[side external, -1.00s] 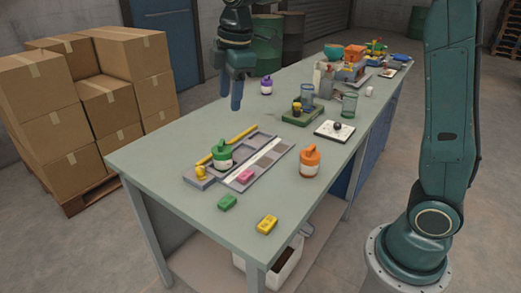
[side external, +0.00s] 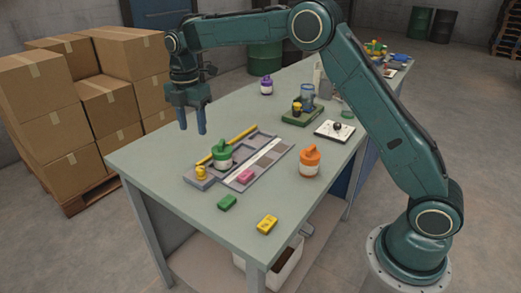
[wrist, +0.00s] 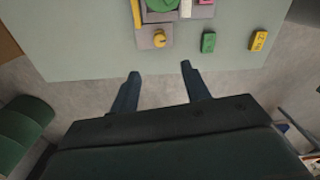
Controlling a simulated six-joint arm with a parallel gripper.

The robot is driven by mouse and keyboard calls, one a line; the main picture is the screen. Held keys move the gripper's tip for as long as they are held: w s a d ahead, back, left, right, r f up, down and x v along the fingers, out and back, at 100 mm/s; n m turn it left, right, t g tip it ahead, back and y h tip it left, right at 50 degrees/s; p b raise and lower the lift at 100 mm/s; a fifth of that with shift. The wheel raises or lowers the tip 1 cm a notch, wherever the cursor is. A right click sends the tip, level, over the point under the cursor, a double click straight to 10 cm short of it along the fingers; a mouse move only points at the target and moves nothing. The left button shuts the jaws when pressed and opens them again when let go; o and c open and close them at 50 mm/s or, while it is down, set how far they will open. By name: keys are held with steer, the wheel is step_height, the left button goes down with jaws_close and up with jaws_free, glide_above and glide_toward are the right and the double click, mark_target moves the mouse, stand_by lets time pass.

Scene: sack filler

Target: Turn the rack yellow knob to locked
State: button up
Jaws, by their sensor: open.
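The yellow knob (side external: 201,172) sits on the near left end of the grey rack (side external: 261,162) on the table. In the wrist view the yellow knob (wrist: 159,40) shows near the top, ahead of my fingertips, with a small ridge on it. Its locked marking is too small to read. My gripper (side external: 192,131) is open and empty, above the table's left edge, up and to the left of the knob. In the wrist view my gripper (wrist: 159,68) shows two spread fingers with nothing between them. A green-lidded jar (side external: 222,155) stands in the rack beside the knob.
A pink block (side external: 245,177) lies on the rack. A yellow bar (side external: 240,137) runs along the rack's back. The table's left front corner is bare.

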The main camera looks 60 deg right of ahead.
mark_target(200, 168)
steer(key=shift+f, duration=0.15)
step_height(200, 168, down, 14)
steer(key=shift+r, duration=0.25)
stand_by(0.5)
steer(key=c, duration=1)
